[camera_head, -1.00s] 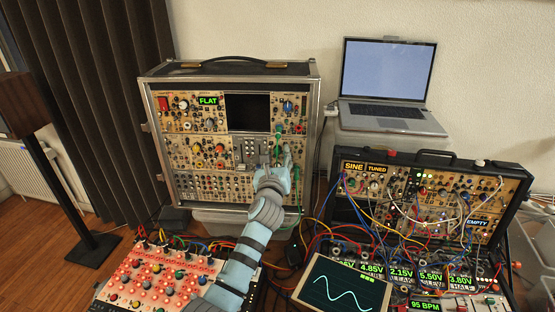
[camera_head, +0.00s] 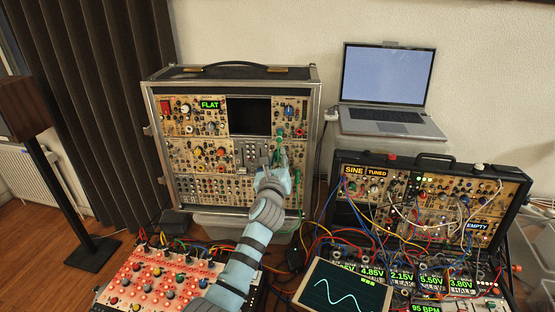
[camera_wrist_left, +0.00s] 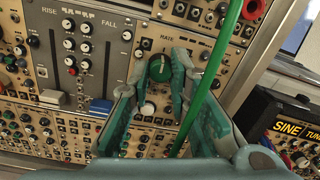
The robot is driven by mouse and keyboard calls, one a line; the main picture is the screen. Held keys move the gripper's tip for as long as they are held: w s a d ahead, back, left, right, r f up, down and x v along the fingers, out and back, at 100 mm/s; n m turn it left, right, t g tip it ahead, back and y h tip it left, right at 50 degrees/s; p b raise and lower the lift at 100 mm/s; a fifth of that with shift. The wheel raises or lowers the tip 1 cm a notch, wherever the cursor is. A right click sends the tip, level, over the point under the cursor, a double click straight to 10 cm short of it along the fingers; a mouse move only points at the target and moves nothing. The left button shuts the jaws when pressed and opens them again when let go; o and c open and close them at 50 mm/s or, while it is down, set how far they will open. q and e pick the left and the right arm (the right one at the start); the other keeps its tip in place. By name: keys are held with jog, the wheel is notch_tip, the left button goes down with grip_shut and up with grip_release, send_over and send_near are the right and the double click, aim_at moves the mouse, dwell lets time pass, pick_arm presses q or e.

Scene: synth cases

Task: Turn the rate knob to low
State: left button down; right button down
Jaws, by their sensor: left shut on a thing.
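No low mark is readable. My right gripper is not in view.
A green cable (camera_wrist_left: 212,75) runs close past the right finger in the left wrist view. Rise and fall sliders (camera_wrist_left: 70,45) are to the left. A patched case (camera_head: 510,200) and a laptop (camera_head: 390,85) stand right; a red-lit panel (camera_head: 150,285) lies below.

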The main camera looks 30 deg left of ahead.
pick_arm(q)
jog(key=n, duration=0.6)
jog(key=shift+f+b, duration=0.1)
jog(key=shift+b, duration=0.2)
jog(key=n+b, duration=0.2)
jog(key=n, duration=0.4)
jog(key=shift+d+n, duration=0.1)
jog(key=shift+n, duration=0.2)
jog(key=n+b, duration=0.1)
jog(key=n, duration=0.2)
jog(key=shift+n+b, duration=0.3)
jog(key=shift+n, duration=0.1)
jog(key=n+b, duration=0.1)
jog(key=n, duration=0.2)
jog(key=shift+n+y+b, duration=0.3)
jog(key=shift+y, duration=0.1)
jog(key=n+b, duration=0.1)
jog(key=n, duration=0.2)
jog(key=shift+n+b, duration=0.3)
jog(key=shift+n, duration=0.1)
jog(key=shift+n+b, duration=0.65)
jog(key=shift+n, duration=0.95)
